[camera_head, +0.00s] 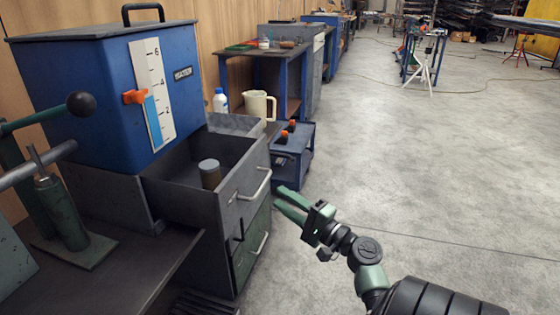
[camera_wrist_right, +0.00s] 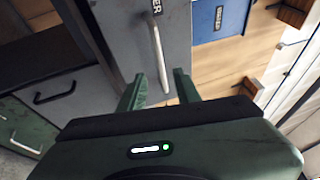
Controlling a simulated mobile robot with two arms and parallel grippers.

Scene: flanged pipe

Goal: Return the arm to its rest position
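My right gripper (camera_head: 279,198) is in the head view, just right of the drawer cabinet and over the floor. Its two green fingers are apart with nothing held. In the right wrist view the open fingers (camera_wrist_right: 158,88) point toward a grey drawer front with a pale bar handle (camera_wrist_right: 160,58), which shows between and beyond them. My left gripper is not in view.
An open grey drawer (camera_head: 252,163) holds a grey-lidded cylinder (camera_head: 210,174). A green drawer (camera_head: 247,252) is below. A blue tank (camera_head: 95,95) with a scale stands behind. Concrete floor (camera_head: 450,170) to the right is clear.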

